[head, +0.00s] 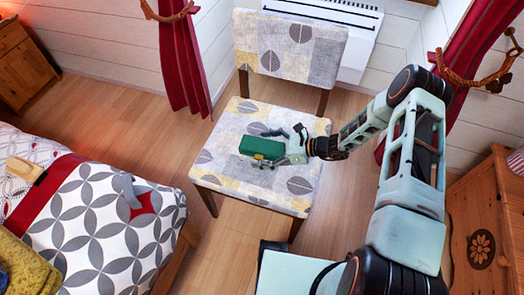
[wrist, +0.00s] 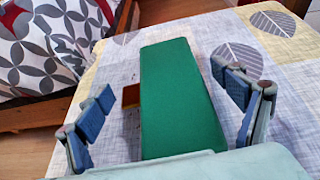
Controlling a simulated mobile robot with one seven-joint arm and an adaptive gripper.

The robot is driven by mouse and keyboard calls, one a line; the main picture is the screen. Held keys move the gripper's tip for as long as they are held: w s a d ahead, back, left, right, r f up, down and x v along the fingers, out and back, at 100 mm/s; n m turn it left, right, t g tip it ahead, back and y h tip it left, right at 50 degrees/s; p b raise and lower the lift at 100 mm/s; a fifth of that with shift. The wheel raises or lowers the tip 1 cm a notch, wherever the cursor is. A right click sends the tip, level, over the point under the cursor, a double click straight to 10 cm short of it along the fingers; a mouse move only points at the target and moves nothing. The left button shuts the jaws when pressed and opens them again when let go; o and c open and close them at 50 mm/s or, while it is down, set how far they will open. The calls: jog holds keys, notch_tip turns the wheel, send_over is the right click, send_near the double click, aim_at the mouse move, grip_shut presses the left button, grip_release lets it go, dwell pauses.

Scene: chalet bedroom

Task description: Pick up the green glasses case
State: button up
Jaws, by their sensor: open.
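The green glasses case (head: 261,147) lies on the patterned seat of the chair (head: 230,168). In the wrist view the case (wrist: 178,95) is a long green box running away from my gripper. My gripper (head: 268,148) is open at the case, reaching in from the right in the head view. In the wrist view its fingers (wrist: 168,100) stand on either side of the case, with a gap on both sides. The near end of the case is hidden behind the gripper's body. A small orange-brown thing (wrist: 131,95) shows at the left side of the case.
The chair's backrest (head: 290,47) rises behind the seat. A bed with a patterned cover (head: 95,215) stands at the left. A wooden cabinet (head: 480,225) stands at the right. A white heater (head: 345,30) is on the back wall. Bare floor lies between bed and chair.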

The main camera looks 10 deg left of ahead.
jog(key=shift+c, duration=0.5)
jog(key=c, duration=1.3)
jog(key=shift+c, duration=0.3)
jog(key=shift+r, duration=0.15)
